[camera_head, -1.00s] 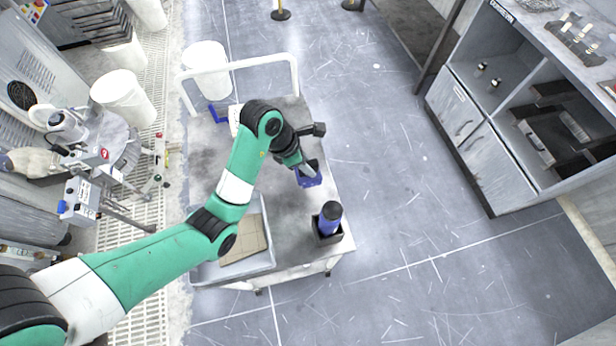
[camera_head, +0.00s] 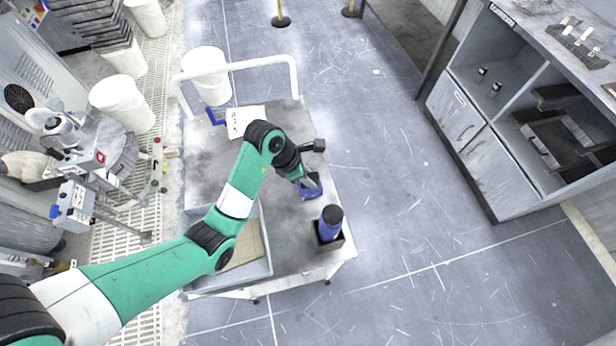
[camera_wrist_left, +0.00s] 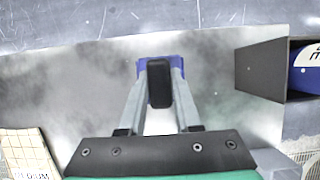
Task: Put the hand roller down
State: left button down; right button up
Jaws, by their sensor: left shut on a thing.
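The hand roller has a blue body (camera_head: 311,190) and a black handle (camera_wrist_left: 159,84). My left gripper (camera_head: 304,180) is shut on it, with the black handle between the two grey fingers in the left wrist view (camera_wrist_left: 160,95). The roller is at the right side of the grey cart top (camera_head: 285,230), beyond the blue bottle. It is low over the top or touching it; I cannot tell which. The fingers hide part of the roller. My right gripper is not in view.
A blue bottle with a black cap (camera_head: 330,222) stands in a dark square holder (camera_head: 328,243) near the cart's front right corner. A grey tray (camera_head: 262,268) with tan pads lies front left. A paper (camera_head: 246,120) and the white rail (camera_head: 240,66) are at the back.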

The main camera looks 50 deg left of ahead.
pick_arm(q)
jog(key=shift+s+a+f, duration=0.1)
jog(key=shift+s+f, duration=0.05)
jog(key=shift+f, duration=0.4)
jog(key=c, duration=0.7)
grip_release()
jog(key=shift+s+f, duration=0.1)
jog(key=shift+o, duration=0.5)
jog(key=shift+a, duration=0.2)
jog(key=shift+d, duration=0.1)
